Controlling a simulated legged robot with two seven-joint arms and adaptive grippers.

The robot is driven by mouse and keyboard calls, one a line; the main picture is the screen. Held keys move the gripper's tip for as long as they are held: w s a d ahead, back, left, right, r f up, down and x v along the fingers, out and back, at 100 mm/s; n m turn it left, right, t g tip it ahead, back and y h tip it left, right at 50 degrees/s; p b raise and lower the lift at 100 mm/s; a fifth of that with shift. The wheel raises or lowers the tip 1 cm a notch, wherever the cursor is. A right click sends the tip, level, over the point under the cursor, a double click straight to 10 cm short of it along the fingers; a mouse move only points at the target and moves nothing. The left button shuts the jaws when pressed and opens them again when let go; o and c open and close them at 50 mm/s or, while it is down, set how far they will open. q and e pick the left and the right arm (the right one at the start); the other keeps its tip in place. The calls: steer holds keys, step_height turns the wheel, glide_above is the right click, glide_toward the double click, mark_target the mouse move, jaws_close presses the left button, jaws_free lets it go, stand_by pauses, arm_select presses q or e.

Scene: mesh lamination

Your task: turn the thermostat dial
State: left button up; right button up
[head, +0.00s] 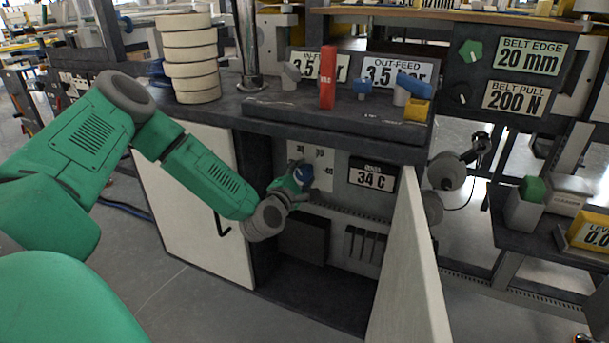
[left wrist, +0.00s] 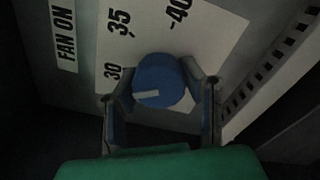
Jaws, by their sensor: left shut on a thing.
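The blue thermostat dial (left wrist: 160,84) sits on a white scale plate (left wrist: 135,45) marked 30, 35 and 40. In the left wrist view its pale pointer line lies to the left, below the 30 mark. My left gripper (left wrist: 163,95) is shut on the dial, with one finger on each side. In the head view the dial (head: 304,174) shows inside the open cabinet, at the end of my left arm, and my left gripper (head: 296,185) partly covers the plate. A display (head: 372,178) to its right reads 34 C. My right gripper is not in view.
An open cabinet door (head: 410,270) stands to the right of the dial, and another white door panel (head: 190,210) is on the left. The dark worktop (head: 335,128) overhangs the opening. A "FAN ON" label (left wrist: 64,35) is left of the scale.

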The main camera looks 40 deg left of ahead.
arm_select(q)
steer(key=shift+s+a+f, duration=0.15)
steer(key=shift+s+f, duration=0.1)
steer(key=shift+f, duration=0.25)
steer(key=o, duration=1.2)
steer(key=shift+a+r, duration=0.1)
steer(key=shift+w, duration=0.1)
steer(key=v, duration=1.2)
